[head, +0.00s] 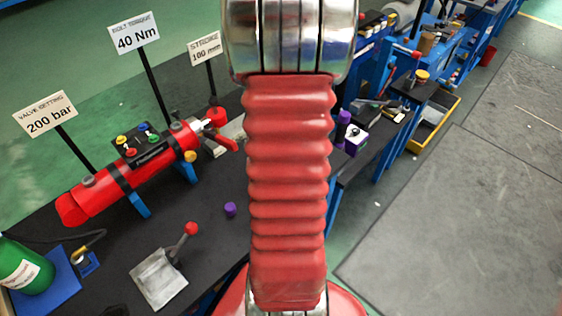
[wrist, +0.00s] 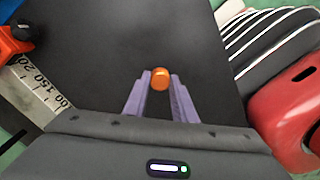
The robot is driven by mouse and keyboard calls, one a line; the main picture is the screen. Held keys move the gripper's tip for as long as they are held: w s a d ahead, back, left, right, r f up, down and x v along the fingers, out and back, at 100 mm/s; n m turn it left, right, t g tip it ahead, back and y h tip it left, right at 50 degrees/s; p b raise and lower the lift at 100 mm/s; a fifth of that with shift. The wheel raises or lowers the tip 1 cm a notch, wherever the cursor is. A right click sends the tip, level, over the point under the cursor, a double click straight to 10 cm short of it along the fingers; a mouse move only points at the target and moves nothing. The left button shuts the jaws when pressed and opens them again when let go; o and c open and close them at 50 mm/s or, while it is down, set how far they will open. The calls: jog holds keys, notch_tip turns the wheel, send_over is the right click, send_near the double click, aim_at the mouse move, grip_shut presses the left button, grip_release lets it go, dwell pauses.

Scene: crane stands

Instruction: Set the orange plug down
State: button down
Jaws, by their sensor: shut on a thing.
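The orange plug (wrist: 160,78) shows in the wrist view as a small round orange piece between the tips of the two purple fingers. My gripper (wrist: 160,84) is shut on it, above a dark grey surface (wrist: 140,40). I cannot tell from this view how high the plug is above that surface, or whether it touches it. In the head view my red arm hides the middle of the scene, and neither the gripper nor the orange plug shows there.
In the head view a dark bench (head: 185,225) carries a red cylinder (head: 130,172) on blue supports, a lever with a red knob (head: 190,229), a purple piece (head: 230,209) and a green bottle (head: 22,270). Signs stand behind. A ruler (wrist: 28,85) lies left in the wrist view.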

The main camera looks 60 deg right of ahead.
jog(key=shift+f, duration=0.1)
jog(key=c, duration=1.5)
grip_release()
jog(key=shift+o, duration=0.2)
notch_tip(320, 180, up, 12)
